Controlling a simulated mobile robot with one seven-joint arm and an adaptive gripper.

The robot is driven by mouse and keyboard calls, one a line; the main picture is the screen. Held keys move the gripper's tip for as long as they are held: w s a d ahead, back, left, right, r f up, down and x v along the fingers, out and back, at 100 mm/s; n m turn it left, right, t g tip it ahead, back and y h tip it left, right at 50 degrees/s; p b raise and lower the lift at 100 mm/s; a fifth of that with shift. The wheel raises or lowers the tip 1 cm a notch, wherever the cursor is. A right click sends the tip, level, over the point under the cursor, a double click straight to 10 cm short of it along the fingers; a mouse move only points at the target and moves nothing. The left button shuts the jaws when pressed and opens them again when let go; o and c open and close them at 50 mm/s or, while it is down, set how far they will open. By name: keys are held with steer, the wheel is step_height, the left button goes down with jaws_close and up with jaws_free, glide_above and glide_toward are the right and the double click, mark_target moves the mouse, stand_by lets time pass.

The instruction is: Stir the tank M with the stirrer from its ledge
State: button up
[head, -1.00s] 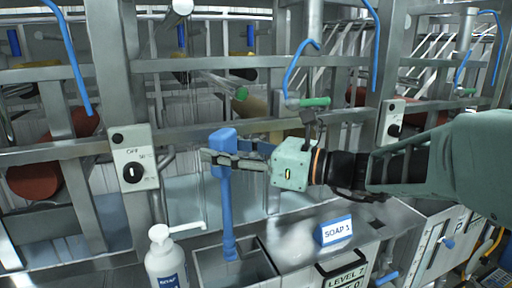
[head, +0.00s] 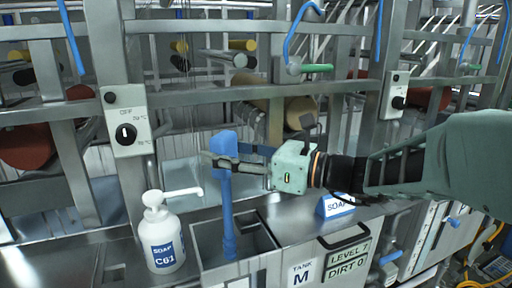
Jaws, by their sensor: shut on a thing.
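The blue stirrer (head: 228,195) stands upright in the head view, its wide handle end at the top and its lower end down in the opening of tank M (head: 205,257). My gripper (head: 225,162) comes in from the right and is shut on the stirrer just below its top. The tank's front carries a "TANK M" label (head: 301,274). A sign beside it reads "LEVEL 7, DIRT 0" (head: 347,262). I cannot see whether the stirrer's lower tip touches the tank's floor. The ledge is not clearly identifiable.
A white soap bottle (head: 163,240) with a pump stands left of the tank. A blue "SOAP 1" sign (head: 336,206) stands on the steel top to the right. A control box with a knob (head: 126,127) is on the frame behind. Metal rails and rollers fill the background.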

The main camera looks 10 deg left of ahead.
mark_target(228, 215)
steer(key=shift+f+b, duration=5.1)
steer(key=shift+f, duration=2.7)
steer(key=shift+s, duration=0.1)
